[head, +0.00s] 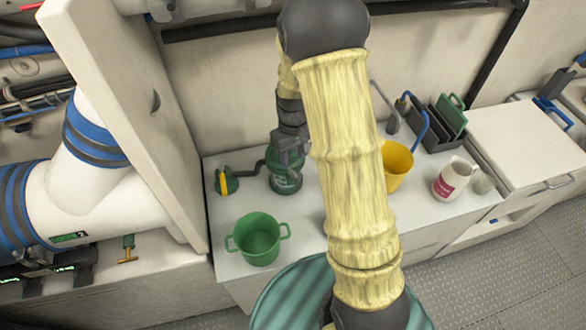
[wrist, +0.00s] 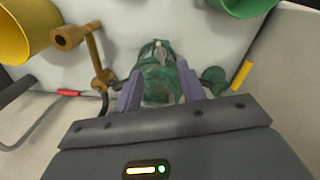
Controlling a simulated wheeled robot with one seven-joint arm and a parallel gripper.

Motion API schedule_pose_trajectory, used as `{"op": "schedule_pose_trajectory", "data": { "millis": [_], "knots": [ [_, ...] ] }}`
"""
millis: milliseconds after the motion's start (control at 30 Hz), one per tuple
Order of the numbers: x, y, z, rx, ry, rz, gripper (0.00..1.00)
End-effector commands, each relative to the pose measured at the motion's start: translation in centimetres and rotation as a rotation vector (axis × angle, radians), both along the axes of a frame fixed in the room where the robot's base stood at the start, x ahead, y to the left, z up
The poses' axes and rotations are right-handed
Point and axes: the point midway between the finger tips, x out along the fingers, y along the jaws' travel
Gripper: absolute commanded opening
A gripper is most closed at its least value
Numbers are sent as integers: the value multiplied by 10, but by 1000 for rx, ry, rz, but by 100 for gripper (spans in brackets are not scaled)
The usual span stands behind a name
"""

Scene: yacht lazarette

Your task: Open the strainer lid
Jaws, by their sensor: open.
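The strainer (head: 286,178) is a green, glassy round body standing on the white counter, left of my arm in the head view. In the wrist view the strainer (wrist: 160,78) lies between and just beyond the fingers, with a small pale piece on its upper face. My gripper (head: 284,150) is above the strainer in the head view and partly covers its top. In the wrist view my gripper (wrist: 159,92) has its two purple-grey fingers apart, one on each side of the strainer. I cannot tell whether they touch it. Nothing is held.
A green two-handled pot (head: 258,240) stands at the counter's front left. A green fitting with a yellow handle (head: 224,182) is left of the strainer. A yellow bucket (head: 396,164) and white jug (head: 450,180) stand to the right. A brown pipe fitting (wrist: 92,50) is near the left finger.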

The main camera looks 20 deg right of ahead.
Motion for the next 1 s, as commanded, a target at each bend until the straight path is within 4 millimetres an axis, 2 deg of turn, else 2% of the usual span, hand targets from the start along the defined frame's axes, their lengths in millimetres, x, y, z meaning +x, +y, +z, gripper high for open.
{"op": "schedule_pose_trajectory", "data": {
  "millis": [200, 400, 533, 767, 800, 1000],
  "knots": [
    [-1, 0, -40, 0, 5, -1, 40],
    [0, 0, -66, 0, 2, 1, 40],
    [0, 0, -73, 1, 1, 1, 40],
    [0, 0, -74, 0, -1, 1, 40],
    [0, 0, -74, 0, -1, 1, 38],
    [0, 0, -74, 0, -1, 0, 0]
  ]
}}
